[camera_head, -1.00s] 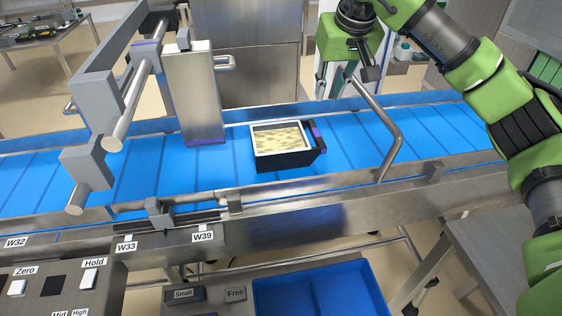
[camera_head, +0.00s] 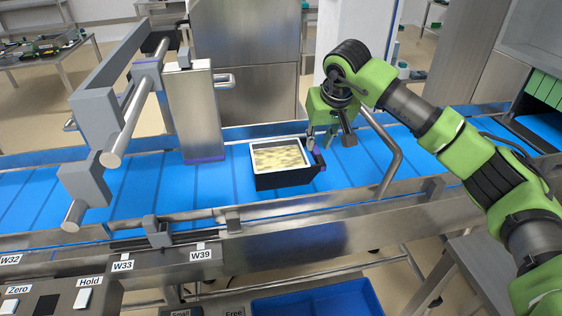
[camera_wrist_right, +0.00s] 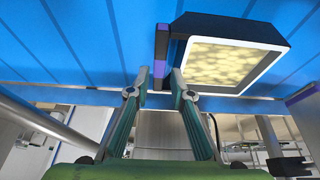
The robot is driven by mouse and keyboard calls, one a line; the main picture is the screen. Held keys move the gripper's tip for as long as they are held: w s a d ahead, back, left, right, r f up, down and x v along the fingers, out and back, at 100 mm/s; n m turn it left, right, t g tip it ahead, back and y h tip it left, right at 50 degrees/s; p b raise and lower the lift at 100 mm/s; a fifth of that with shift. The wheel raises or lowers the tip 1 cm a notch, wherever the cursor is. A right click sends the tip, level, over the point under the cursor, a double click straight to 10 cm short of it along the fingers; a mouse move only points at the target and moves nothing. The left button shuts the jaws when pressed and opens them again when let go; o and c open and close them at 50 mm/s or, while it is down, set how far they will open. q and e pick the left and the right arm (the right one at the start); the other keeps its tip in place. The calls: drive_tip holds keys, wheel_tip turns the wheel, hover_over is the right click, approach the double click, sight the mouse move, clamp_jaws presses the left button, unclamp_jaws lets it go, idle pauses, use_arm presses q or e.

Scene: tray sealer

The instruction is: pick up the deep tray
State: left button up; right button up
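The deep tray is black with a pale rim and holds yellowish food. It sits upright on the blue conveyor belt, at the middle of the head view (camera_head: 283,181) and at the upper right of the right wrist view (camera_wrist_right: 267,30). A dark strip with purple parts (camera_wrist_right: 161,45) runs along its side. My right gripper (camera_head: 329,137) is beside the tray's right end. In the wrist view its two fingers (camera_wrist_right: 160,78) are apart, one on each side of the strip's near end, with gaps visible. Whether they touch the strip is unclear. My left gripper is not in view.
A metal post (camera_head: 194,115) and a grey bar frame (camera_head: 100,95) stand left of the tray. A bent metal rod (camera_head: 388,150) rises close to my right arm. Metal rails edge the belt (camera_head: 130,190). A blue bin (camera_head: 318,300) is below in front.

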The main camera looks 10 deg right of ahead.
sight(316, 151)
drive_tip(key=p+x, duration=0.1)
drive_tip(key=x, duration=0.3)
drive_tip(key=shift+s+f, duration=0.1)
drive_tip(key=shift+f, duration=0.15)
idle(0.4)
drive_tip(key=shift+r, duration=0.1)
clamp_jaws()
